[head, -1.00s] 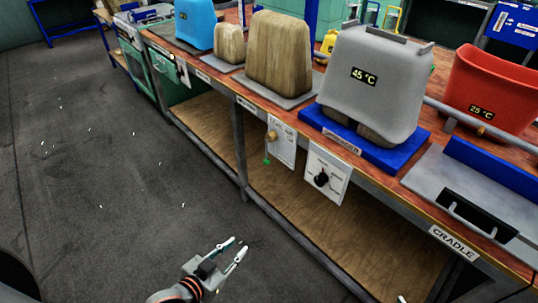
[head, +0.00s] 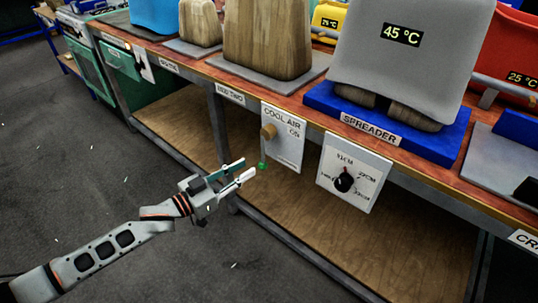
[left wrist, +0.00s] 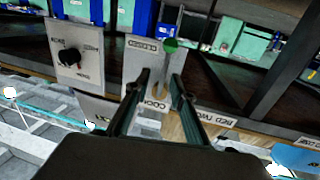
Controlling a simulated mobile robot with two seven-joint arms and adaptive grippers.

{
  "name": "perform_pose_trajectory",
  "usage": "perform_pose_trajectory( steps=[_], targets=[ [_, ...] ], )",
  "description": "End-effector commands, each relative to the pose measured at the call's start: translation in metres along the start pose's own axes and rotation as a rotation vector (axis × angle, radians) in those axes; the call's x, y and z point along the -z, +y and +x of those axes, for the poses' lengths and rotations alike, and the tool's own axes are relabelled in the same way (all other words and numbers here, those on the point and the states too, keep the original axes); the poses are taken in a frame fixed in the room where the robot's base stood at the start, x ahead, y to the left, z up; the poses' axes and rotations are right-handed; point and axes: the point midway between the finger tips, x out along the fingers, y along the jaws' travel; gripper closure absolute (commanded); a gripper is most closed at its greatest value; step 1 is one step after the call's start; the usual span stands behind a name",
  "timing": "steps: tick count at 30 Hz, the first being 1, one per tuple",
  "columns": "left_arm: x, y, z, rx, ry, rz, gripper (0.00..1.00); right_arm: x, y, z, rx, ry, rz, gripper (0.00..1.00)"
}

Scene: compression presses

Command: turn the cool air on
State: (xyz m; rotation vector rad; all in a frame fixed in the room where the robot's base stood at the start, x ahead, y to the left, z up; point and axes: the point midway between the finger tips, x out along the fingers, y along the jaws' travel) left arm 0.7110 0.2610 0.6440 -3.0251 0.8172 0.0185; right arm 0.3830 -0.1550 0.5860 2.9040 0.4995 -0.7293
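The white COOL AIR panel (head: 289,150) hangs on the front edge of the bench, with a brown round knob (head: 268,131) and the word ON at its right. A green tip (head: 262,165) shows below the knob at the panel's lower left. In the left wrist view the panel (left wrist: 140,68) appears upside down, and the green tip (left wrist: 170,45) lies beyond the fingers. My left gripper (head: 247,169) is open and empty, its fingertips just left of the green tip. In the left wrist view its fingers (left wrist: 160,76) stand apart before the panel. My right gripper is out of view.
A dial panel (head: 359,190) hangs to the right. Above it, a grey form marked 45 °C (head: 415,70) stands on the blue SPREADER base (head: 430,135). A wooden shelf (head: 310,240) lies under the bench.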

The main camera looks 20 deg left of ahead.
Motion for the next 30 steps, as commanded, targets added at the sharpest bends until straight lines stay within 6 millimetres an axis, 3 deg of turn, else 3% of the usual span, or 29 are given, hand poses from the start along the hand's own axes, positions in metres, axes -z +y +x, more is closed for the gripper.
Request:
perform_pose_trajectory(
  steps=[1, 11, 21, 30],
  targets=[
    [-0.010, -0.004, 0.002, -0.007, -0.005, -0.005, 0.76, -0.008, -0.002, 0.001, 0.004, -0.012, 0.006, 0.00],
    [0.000, -0.013, 0.021, -0.018, 0.015, -0.007, 0.76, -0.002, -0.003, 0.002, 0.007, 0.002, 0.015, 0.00],
    [-0.002, -0.012, 0.066, -0.017, 0.013, -0.008, 0.76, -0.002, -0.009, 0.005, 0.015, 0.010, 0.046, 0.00],
    [0.001, -0.011, 0.085, -0.017, 0.013, -0.006, 0.76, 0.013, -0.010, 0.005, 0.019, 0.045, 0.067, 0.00]
  ],
)
